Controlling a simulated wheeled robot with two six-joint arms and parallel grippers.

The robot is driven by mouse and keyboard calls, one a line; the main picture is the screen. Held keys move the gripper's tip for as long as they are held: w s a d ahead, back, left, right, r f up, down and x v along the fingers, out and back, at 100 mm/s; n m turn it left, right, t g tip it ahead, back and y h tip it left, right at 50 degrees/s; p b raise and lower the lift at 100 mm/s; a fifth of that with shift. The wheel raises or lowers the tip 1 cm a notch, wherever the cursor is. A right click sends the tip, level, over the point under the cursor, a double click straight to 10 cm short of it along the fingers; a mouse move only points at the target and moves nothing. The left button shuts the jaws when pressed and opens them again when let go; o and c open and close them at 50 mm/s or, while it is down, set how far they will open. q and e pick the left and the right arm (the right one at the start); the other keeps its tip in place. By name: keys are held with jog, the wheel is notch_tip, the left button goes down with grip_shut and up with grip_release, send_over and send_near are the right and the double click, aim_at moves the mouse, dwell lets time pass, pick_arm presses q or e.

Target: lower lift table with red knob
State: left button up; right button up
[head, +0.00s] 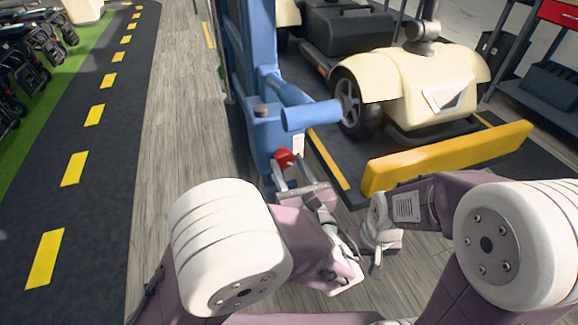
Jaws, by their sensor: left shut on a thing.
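The red knob (284,159) sits low on the front of the blue lift post (262,110). My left gripper (286,172) is shut on the red knob, with its fingers on both sides of it. The lift table (330,168) is a dark platform with yellow edges, to the right of the post. A cream scooter (425,85) stands on it. My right gripper (380,250) is in front of the table, near the floor in the picture, apart from the knob. Its fingertips are too unclear to judge their opening.
A yellow bar (448,158) runs along the table's front end. A dark shelf with a red drawer (558,12) stands at the right. Several dark scooters (25,65) stand on green floor at the left. The wooden floor (170,130) left of the post is clear.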

pick_arm(q)
jog(key=n+b, duration=0.1)
jog(key=n, duration=0.3)
jog(key=shift+f+b, duration=0.15)
jog(key=shift+b, duration=0.15)
jog(key=n+b, duration=0.2)
jog(key=n, duration=0.1)
jog(key=shift+f+n, duration=0.1)
jog(key=shift+n, duration=0.3)
jog(key=n+b, duration=0.4)
jog(key=n, duration=0.1)
jog(key=shift+a+f+b, duration=0.1)
jog(key=shift+b, duration=0.3)
jog(key=shift+n+b, duration=1.55)
jog(key=shift+n, duration=0.15)
jog(key=shift+r, duration=0.2)
jog(key=o, duration=1.4)
